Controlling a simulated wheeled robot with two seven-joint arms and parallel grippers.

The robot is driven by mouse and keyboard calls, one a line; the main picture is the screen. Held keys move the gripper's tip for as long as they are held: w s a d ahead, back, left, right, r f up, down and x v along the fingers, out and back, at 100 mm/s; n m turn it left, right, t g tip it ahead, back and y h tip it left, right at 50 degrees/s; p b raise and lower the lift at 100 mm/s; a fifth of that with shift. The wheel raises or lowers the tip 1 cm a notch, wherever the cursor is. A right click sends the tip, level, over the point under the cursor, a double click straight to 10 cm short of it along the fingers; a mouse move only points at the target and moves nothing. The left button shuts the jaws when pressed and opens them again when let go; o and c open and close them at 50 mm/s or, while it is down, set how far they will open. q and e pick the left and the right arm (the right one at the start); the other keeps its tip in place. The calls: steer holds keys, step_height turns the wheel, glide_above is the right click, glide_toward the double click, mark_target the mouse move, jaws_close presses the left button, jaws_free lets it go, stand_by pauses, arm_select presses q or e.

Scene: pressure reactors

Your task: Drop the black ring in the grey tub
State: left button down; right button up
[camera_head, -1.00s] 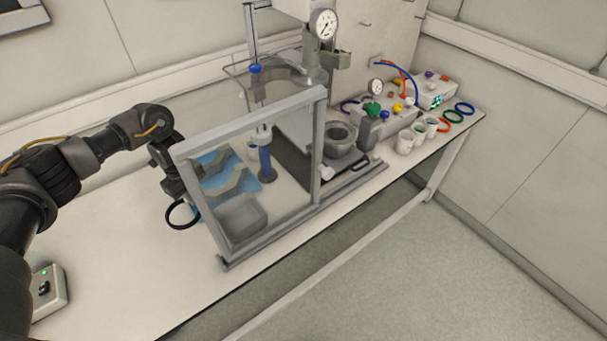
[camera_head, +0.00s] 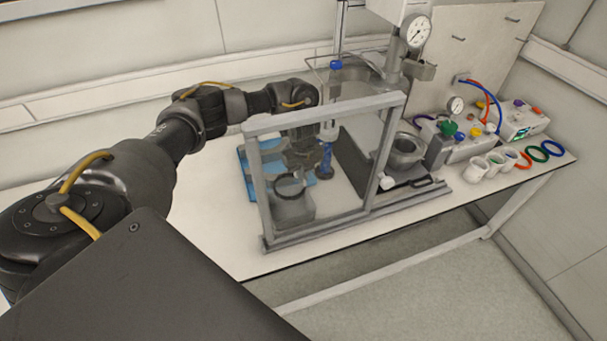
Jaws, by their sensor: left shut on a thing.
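My left gripper (camera_head: 297,170) is behind the clear, grey-framed shield, seen through its panel. It is shut on the black ring (camera_head: 290,188), which hangs below the fingers. The grey tub (camera_head: 294,211) stands on the table behind the shield, and the ring shows just over its upper part. I cannot tell exactly how high the ring is above the tub. My right gripper is not in view.
The shield's frame (camera_head: 376,159) stands in front of the tub. The reactor pot (camera_head: 404,152), white cups and coloured rings are further right.

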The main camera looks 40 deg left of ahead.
arm_select(q)
steer(key=shift+f+b, duration=4.25)
steer(key=shift+f, duration=1.2)
steer(key=c, duration=1.5)
jaws_free()
step_height(320, 180, up, 11)
steer(key=p, duration=0.1)
